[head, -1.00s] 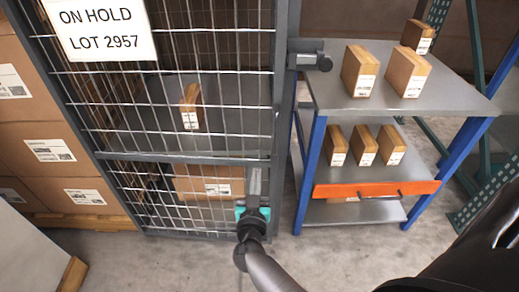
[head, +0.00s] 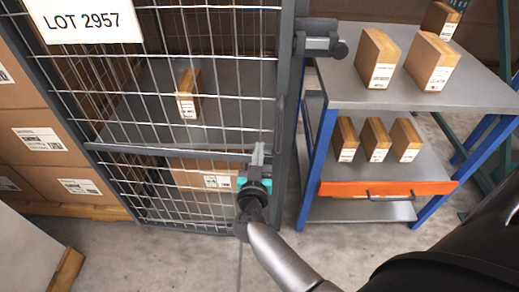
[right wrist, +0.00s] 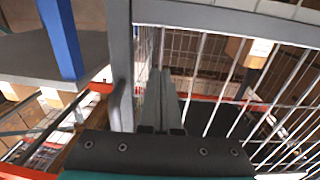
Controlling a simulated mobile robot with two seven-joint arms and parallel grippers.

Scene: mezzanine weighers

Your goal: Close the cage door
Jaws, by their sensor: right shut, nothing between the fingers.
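The cage door (head: 206,150) is a grey frame with wire mesh, on the left and middle of the head view. Its right upright stands close beside a grey post (head: 294,90); I cannot tell whether a small gap is left between them. A dark latch or handle (head: 318,45) sticks out at the right near the top. My right gripper (head: 258,150) is shut and empty, upright against or just in front of the door's lower right part. In the right wrist view its fingers (right wrist: 160,95) are together by the mesh and frame; contact is unclear. My left gripper is not in view.
A blue-legged shelf cart (head: 400,95) with several small cartons and an orange drawer front (head: 385,188) stands right of the cage. Large cartons (head: 45,145) sit on a pallet at the left. A carton (head: 188,93) shows behind the mesh. The floor in front is clear.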

